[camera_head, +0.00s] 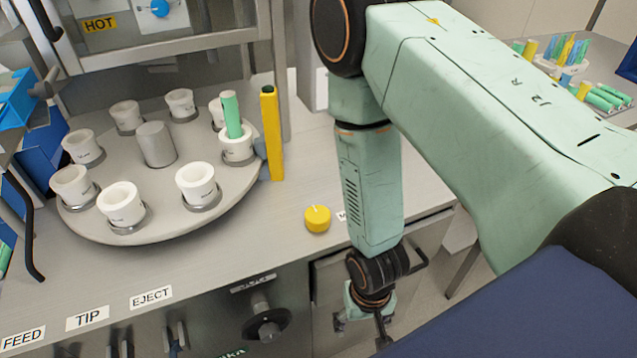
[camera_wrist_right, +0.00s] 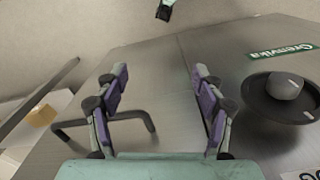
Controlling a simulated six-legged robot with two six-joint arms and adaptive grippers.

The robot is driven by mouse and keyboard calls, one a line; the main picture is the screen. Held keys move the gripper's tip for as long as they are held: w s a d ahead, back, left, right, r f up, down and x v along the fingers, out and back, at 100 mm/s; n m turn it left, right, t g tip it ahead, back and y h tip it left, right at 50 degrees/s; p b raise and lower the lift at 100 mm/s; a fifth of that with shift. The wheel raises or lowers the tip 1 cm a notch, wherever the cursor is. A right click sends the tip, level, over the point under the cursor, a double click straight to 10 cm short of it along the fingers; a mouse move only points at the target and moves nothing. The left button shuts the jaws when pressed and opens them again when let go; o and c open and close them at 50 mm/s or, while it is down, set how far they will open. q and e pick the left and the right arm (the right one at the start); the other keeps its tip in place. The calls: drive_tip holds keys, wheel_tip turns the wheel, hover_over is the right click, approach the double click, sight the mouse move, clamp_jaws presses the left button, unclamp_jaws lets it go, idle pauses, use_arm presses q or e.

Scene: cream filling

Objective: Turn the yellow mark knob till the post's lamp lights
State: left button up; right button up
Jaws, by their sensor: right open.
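The yellow knob (camera_head: 317,218) lies on the steel counter in the head view, with a pale mark line on its top. The yellow post (camera_head: 272,140) stands behind it, beside the round carousel; its lamp (camera_head: 268,90) at the top is dark green and looks unlit. My right gripper (camera_head: 382,328) hangs low in front of the counter's edge, below and to the right of the knob and apart from it. In the right wrist view, its purple-padded fingers (camera_wrist_right: 158,85) are spread with nothing between them. The knob does not show clearly there.
A cabinet handle (camera_wrist_right: 105,118) and a dark round dial (camera_wrist_right: 282,98) flank my right gripper in the wrist view. FEED, TIP and EJECT labels line the counter's front. A tray of tubes stands far right.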

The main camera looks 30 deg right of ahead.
sight(317, 215)
drive_tip(key=w+r+m+p, duration=0.1)
drive_tip(key=w+r+p, duration=0.3)
drive_tip(key=r, duration=0.2)
drive_tip(key=w+r+m+p, duration=0.1)
drive_tip(key=w+r+p, duration=0.3)
drive_tip(key=r, duration=0.3)
drive_tip(key=w+r+m+p, duration=0.2)
drive_tip(key=w+r+p, duration=0.2)
drive_tip(key=r, duration=0.2)
drive_tip(key=shift+w+a+r+p, duration=0.1)
drive_tip(key=shift+w+r+p, duration=0.05)
drive_tip(key=shift+r+p, duration=0.2)
drive_tip(key=shift+m, duration=0.9)
drive_tip(key=w+r, duration=0.2)
drive_tip(key=w, duration=0.1)
drive_tip(key=w+r, duration=0.1)
drive_tip(key=r, duration=0.1)
drive_tip(key=shift+w+a, duration=0.15)
drive_tip(key=shift+a, duration=0.1)
drive_tip(key=shift+w+a+r, duration=0.15)
drive_tip(key=shift+r, duration=0.05)
drive_tip(key=shift+f, duration=0.35)
wheel_tip(317, 215, down, 6)
drive_tip(key=shift+w+f, duration=0.1)
drive_tip(key=shift+w, duration=0.05)
drive_tip(key=shift+f, duration=0.35)
use_arm(q)
wheel_tip(317, 215, up, 15)
drive_tip(key=shift+a+f, duration=0.15)
drive_tip(key=shift+f, duration=0.05)
